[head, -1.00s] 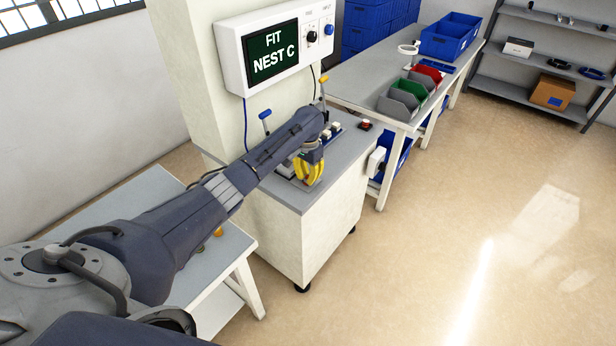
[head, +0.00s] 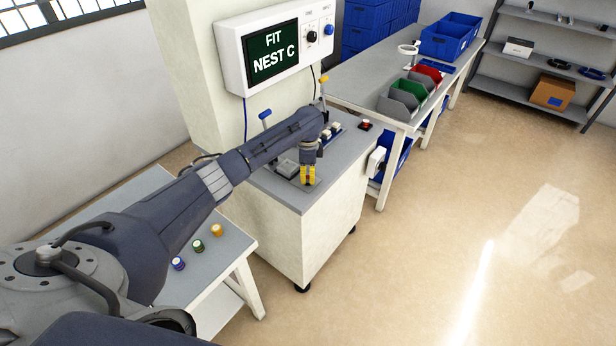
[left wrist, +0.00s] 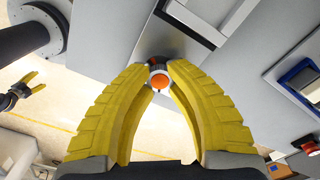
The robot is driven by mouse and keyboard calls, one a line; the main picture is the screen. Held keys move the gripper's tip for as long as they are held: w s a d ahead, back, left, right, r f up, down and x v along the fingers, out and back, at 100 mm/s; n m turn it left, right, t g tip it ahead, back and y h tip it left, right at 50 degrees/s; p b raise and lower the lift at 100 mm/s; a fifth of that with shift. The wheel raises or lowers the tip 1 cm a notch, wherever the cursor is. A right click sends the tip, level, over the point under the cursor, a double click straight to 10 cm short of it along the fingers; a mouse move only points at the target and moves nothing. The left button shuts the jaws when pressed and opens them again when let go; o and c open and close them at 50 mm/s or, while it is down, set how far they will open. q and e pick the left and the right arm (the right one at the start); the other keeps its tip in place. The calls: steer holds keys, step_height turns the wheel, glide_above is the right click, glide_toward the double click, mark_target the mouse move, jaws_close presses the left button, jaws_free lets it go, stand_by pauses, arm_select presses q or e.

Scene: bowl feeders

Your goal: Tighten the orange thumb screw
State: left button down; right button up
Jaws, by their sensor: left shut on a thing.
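The orange thumb screw (left wrist: 158,81) is in the middle of the left wrist view, between the yellow fingertips of my left gripper (left wrist: 158,72). The fingers are shut on it from both sides. In the head view my left gripper (head: 308,175) points down at the front of the grey workstation top (head: 283,190). The screw cannot be made out there. My right gripper (left wrist: 37,83) shows small at the left of the left wrist view, its yellow fingers apart and nothing between them.
A display (head: 273,52) reads "FIT NEST C". A blue-handled lever (head: 265,115) stands behind my left forearm. A red button (head: 366,124) is at the right of the workstation top. Purple (head: 178,263), green (head: 198,245) and orange (head: 217,230) capped pieces stand on the side table.

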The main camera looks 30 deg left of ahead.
mark_target(308, 177)
arm_select(q)
steer(key=shift+m, duration=2.1)
steer(key=c, duration=1.1)
jaws_free()
steer(key=shift+r, duration=0.15)
step_height(308, 177, up, 12)
